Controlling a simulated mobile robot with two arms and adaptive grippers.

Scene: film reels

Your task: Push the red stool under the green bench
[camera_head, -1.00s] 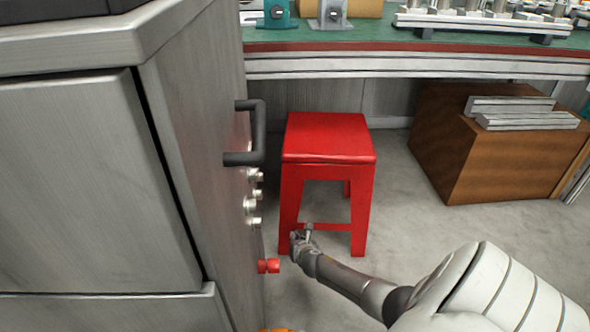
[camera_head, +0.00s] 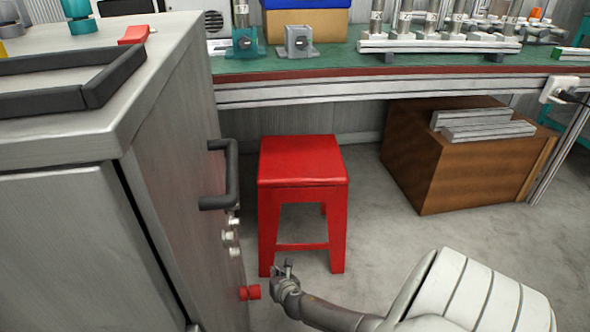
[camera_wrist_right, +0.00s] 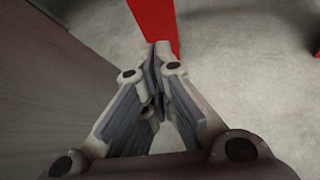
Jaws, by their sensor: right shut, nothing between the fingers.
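The red stool (camera_head: 302,163) stands upright on the grey floor in the head view, in front of the green bench (camera_head: 330,62). Its far part seems close to or under the bench's front edge; I cannot tell exactly how far. My right gripper (camera_head: 282,268) is low, at the near side of the stool by its front left leg. It is shut and empty. In the right wrist view the closed fingertips (camera_wrist_right: 157,50) are at a red stool leg (camera_wrist_right: 156,22); I cannot tell whether they touch it. My left gripper is not in view.
A grey metal cabinet (camera_head: 180,150) with a black handle (camera_head: 232,175) and red and white knobs stands close on the left. A brown wooden box (camera_head: 450,175) with metal bars (camera_head: 485,125) is under the bench on the right. Floor between stool and box is clear.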

